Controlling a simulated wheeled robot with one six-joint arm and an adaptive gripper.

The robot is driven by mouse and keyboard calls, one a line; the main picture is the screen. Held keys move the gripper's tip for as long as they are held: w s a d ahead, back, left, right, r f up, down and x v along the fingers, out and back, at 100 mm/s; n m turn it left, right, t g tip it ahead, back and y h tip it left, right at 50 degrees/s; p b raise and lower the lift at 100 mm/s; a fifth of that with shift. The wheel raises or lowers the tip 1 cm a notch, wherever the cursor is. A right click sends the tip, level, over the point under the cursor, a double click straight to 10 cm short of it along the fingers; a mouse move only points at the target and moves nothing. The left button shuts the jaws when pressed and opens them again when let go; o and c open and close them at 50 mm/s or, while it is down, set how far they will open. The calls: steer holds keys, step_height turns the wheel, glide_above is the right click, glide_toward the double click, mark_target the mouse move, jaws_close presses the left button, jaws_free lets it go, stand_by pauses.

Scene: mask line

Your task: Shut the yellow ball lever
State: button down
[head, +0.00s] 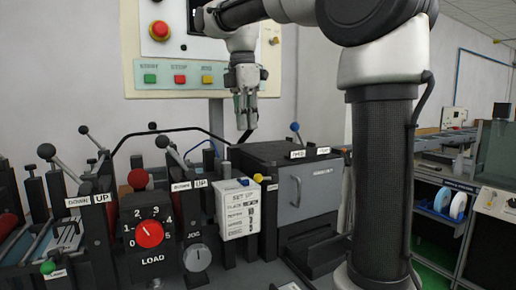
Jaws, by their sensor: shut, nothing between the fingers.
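A small yellow ball lever (258,178) shows in the head view, just right of the white set-up card box (238,212), in front of the grey and black cabinet (310,188). Only its yellow knob and a short dark stem are clear; how far it is turned I cannot tell. My gripper (246,126) hangs fingers-down above and slightly left of the yellow ball, apart from it. Its fingers are shut and hold nothing.
A blue-ball lever (295,128) stands on the cabinet. Several black-ball levers, a red-ball lever (138,179), a red load dial (149,233) and a jog knob (197,257) crowd the left. A button panel (180,78) hangs behind my gripper.

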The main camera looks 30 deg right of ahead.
steer(key=d+f, duration=0.4)
steer(key=f, duration=0.6)
steer(key=shift+d+f, duration=0.2)
steer(key=shift+d, duration=0.1)
steer(key=shift+d, duration=0.1)
steer(key=shift+d+r+y, duration=0.1)
steer(key=shift+d+y, duration=0.05)
steer(key=shift+y, duration=0.25)
